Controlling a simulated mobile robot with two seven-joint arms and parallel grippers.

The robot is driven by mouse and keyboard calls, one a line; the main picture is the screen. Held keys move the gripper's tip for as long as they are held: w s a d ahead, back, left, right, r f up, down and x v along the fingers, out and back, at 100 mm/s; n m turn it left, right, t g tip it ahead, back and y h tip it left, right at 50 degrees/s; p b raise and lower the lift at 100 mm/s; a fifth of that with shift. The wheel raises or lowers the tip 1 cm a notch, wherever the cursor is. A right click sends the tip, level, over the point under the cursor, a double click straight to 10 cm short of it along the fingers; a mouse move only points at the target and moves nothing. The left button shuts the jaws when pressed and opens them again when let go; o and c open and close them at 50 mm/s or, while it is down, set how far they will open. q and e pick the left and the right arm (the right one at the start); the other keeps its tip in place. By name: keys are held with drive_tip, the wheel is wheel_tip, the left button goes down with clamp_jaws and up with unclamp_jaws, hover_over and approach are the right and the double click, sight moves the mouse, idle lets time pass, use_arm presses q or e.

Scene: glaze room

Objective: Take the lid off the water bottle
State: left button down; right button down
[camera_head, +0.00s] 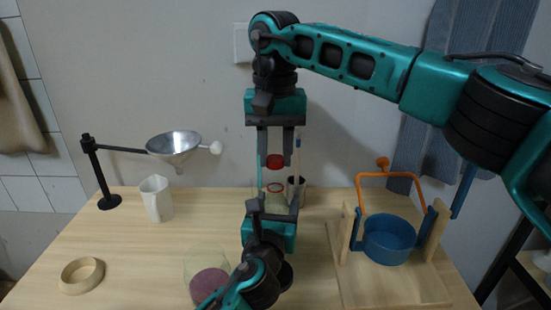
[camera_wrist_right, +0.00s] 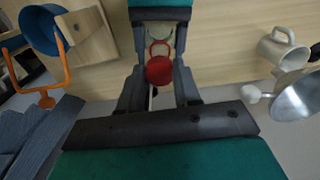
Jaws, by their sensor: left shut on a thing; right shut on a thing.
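The water bottle (camera_head: 275,198) is pale and translucent with a red ring at its top. It stands upright over the table at the middle of the head view, and its lower part is hidden by my left gripper (camera_head: 272,208). That gripper is shut on the bottle from the front. The red lid (camera_head: 275,162) is between the fingers of my right gripper (camera_head: 275,158), which points down and is shut on it. A gap shows between the lid and the red ring. The lid also shows in the right wrist view (camera_wrist_right: 160,70), apart from the ring (camera_wrist_right: 159,44).
A dark cup (camera_head: 297,188) is close behind the bottle on the right. A blue pot (camera_head: 388,242) with an orange handle sits at the right in a wooden stand. A white mug (camera_head: 156,198), metal funnel (camera_head: 174,146), wooden ring (camera_head: 82,275) and clear jar (camera_head: 208,280) are at left.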

wheel_tip(320, 180, up, 2)
drive_tip(key=shift+r, duration=0.1)
use_arm(q)
drive_tip(key=shift+c, duration=0.5)
unclamp_jaws()
drive_tip(key=shift+s+a+p, duration=0.1)
drive_tip(key=shift+s+a, duration=0.15)
drive_tip(key=shift+s, duration=1)
drive_tip(key=shift+s+a+p, duration=0.15)
drive_tip(key=shift+s+a, duration=0.05)
drive_tip(key=shift+s, duration=1)
drive_tip(key=shift+s+a+p, duration=0.1)
drive_tip(key=shift+s+a, duration=0.15)
drive_tip(key=shift+s, duration=1)
use_arm(e)
drive_tip(key=shift+r, duration=0.3)
